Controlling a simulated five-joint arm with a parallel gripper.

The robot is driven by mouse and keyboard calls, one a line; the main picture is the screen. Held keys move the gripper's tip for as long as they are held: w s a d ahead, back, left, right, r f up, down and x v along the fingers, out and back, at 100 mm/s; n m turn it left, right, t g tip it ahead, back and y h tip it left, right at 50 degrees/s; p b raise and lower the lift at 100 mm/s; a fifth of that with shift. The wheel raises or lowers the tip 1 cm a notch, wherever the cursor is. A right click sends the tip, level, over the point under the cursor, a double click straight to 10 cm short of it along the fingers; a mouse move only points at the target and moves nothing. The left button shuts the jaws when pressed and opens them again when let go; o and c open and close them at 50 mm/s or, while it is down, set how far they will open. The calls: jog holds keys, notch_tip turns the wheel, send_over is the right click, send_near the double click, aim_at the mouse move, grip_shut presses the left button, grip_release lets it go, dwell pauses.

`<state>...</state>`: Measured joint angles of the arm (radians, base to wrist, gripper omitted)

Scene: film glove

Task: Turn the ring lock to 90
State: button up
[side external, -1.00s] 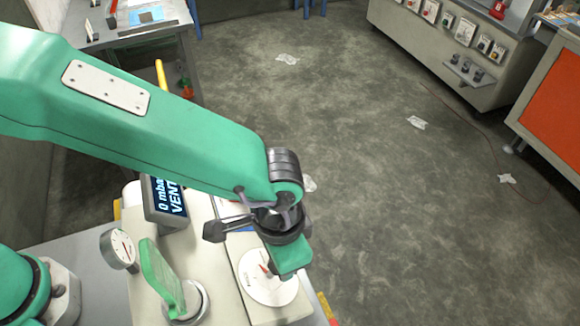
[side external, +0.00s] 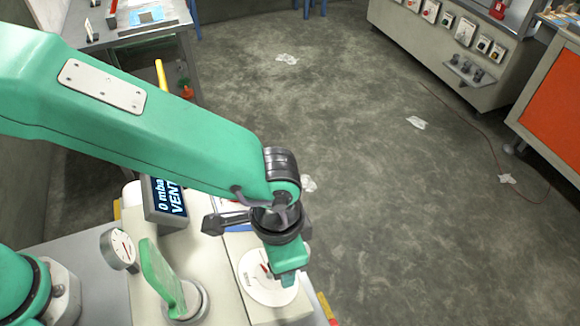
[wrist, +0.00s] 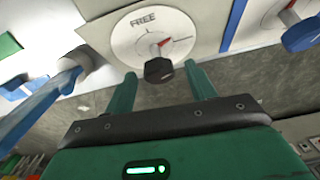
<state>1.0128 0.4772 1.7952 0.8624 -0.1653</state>
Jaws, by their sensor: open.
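The ring lock appears to be the round white dial (wrist: 128,38), marked FREE, with a red pointer and a black knob (wrist: 159,70) at its lower edge. The red pointer aims to the right of the FREE mark in the wrist view. The dial also shows in the side view (side external: 257,289), partly hidden by my gripper (side external: 287,277). In the wrist view my gripper (wrist: 160,70) is open, with one green finger on each side of the black knob. I cannot tell whether either finger touches it.
A second dial with a blue knob (wrist: 302,34) is at the upper right of the wrist view. A green upright handle (side external: 160,278), a small gauge (side external: 119,249) and a display (side external: 166,200) reading VENT stand left of my gripper.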

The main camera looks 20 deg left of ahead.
jog(key=shift+r, duration=0.1)
jog(key=shift+r, duration=3.85)
jog(key=w+d+n+g+y, duration=0.1)
jog(key=n+y, duration=0.1)
jog(key=w+d+f+n+g+y, duration=0.1)
jog(key=d+n+y, duration=0.1)
jog(key=shift+w+f+n+g, duration=0.1)
jog(key=shift+w+n+g, duration=0.1)
jog(key=shift+n+g, duration=0.2)
jog(key=shift+x, duration=3.9)
jog(key=shift+s, duration=0.2)
